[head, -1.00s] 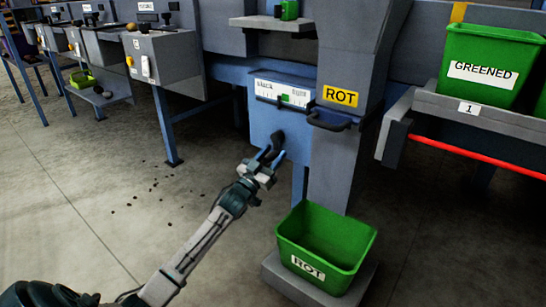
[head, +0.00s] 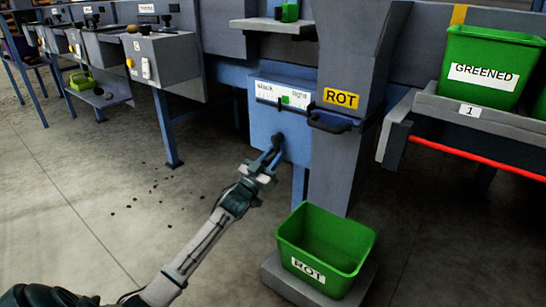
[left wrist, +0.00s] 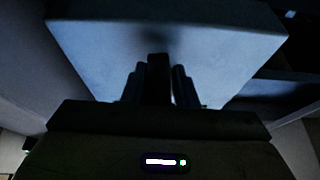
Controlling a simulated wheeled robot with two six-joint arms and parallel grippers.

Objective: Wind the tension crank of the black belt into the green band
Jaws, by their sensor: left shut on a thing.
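The tension crank (head: 277,138) is a dark handle on the front of a blue box (head: 260,128) under the machine. My left gripper (head: 271,153) reaches up to it from the lower left and is shut on its handle. In the left wrist view a dark upright grip (left wrist: 158,80) stands between the two fingers (left wrist: 159,88), against the pale blue box face. Above the crank a white gauge (head: 270,90) reads "slack" at left and "tight" at right, with a green band (head: 287,99) between. The pointer is too small to make out. My right gripper is not in view.
A dark bar handle (head: 330,122) sticks out below the yellow ROT sign (head: 340,98), right of the blue box. A green ROT bin (head: 325,243) stands low at right on a grey base. A blue leg (head: 166,128) stands left. Floor at left is open, with scattered dark bits.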

